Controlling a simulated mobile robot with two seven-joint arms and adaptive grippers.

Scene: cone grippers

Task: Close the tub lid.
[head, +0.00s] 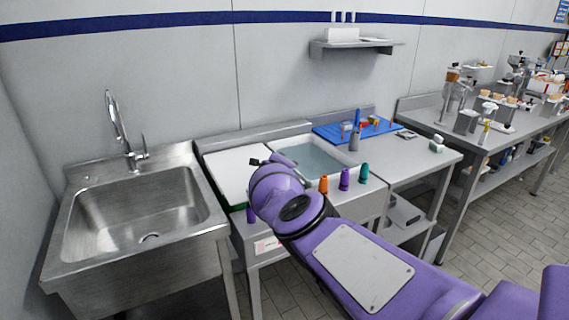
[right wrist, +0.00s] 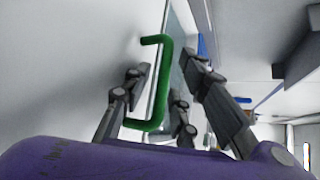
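The tub (head: 322,163) stands open in the middle of the head view, with bluish water or a bluish bottom showing. Its flat white lid (head: 228,167) lies to the left of the opening; a bit of green shows at its front edge. In the right wrist view a green handle (right wrist: 161,85) stands on the white surface. My right gripper (head: 272,162) is over the lid's right side in the head view. In the right wrist view its fingers (right wrist: 165,80) are spread, with the handle between them, nearer the left fingers. Contact cannot be told. My left gripper is not in view.
Orange (head: 323,184), purple (head: 345,179) and teal (head: 364,173) cones stand along the tub's front edge. A steel sink (head: 140,210) is to the left. A blue mat (head: 345,131) with small items lies behind right. A wall shelf (head: 352,46) hangs above.

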